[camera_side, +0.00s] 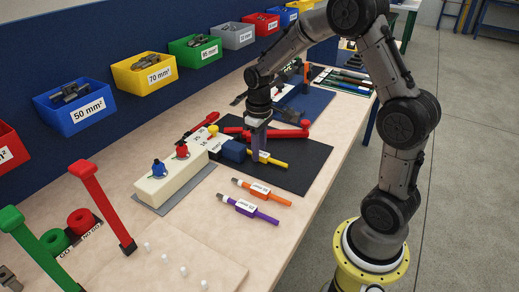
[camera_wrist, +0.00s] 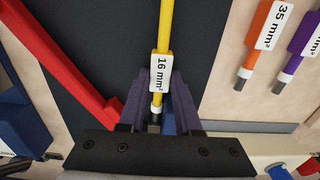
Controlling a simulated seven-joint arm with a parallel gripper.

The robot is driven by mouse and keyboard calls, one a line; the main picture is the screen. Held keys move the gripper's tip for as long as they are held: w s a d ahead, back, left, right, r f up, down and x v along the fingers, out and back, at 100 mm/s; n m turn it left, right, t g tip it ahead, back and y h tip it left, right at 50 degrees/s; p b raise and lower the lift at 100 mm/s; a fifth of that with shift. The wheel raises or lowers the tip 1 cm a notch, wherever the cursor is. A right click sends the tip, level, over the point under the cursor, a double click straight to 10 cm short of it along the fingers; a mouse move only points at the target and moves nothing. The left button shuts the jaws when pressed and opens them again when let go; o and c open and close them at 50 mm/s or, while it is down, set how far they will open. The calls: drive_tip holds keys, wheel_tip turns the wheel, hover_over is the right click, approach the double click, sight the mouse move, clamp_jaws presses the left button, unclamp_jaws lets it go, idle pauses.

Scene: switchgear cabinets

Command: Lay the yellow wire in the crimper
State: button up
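The yellow wire (camera_side: 276,163), labelled 16 mm² in the wrist view (camera_wrist: 164,32), lies between the fingers of my gripper (camera_side: 261,155). In the wrist view the purple-grey fingers (camera_wrist: 160,88) sit close against both sides of its white label, and it points straight up the picture. Its bare end is partly hidden by the gripper. A red-handled tool, apparently the crimper (camera_side: 285,132), lies on the black mat behind my gripper. A red handle (camera_wrist: 62,68) shows at left in the wrist view. A blue block (camera_side: 233,151) is left of my gripper; the crimper's jaw is not clearly visible.
An orange wire (camera_side: 262,192) and a purple wire (camera_side: 249,208) lie on the bench in front of the black mat (camera_side: 305,166). A cream block (camera_side: 170,185) with red and blue pieces stands left. Coloured bins line the back wall.

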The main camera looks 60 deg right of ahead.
drive_tip(key=o, duration=0.4)
drive_tip(key=shift+o, duration=0.2)
drive_tip(key=shift+r, duration=0.15)
drive_tip(key=s+a+r+n+t, duration=0.1)
drive_tip(key=s+a+r, duration=0.1)
drive_tip(key=r, duration=0.8)
drive_tip(key=s+a+r+t, duration=0.1)
drive_tip(key=s+a+r, duration=0.15)
drive_tip(key=r, duration=0.65)
drive_tip(key=s+a+f+t, duration=0.1)
drive_tip(key=s+a+f, duration=0.1)
drive_tip(key=s, duration=0.5)
drive_tip(key=s+a+f+m+t, duration=0.1)
drive_tip(key=s+a, duration=0.3)
drive_tip(key=s, duration=0.4)
drive_tip(key=shift+s+a+f+t, duration=0.15)
drive_tip(key=shift+a+f+t, duration=0.1)
drive_tip(key=shift+f+t, duration=0.5)
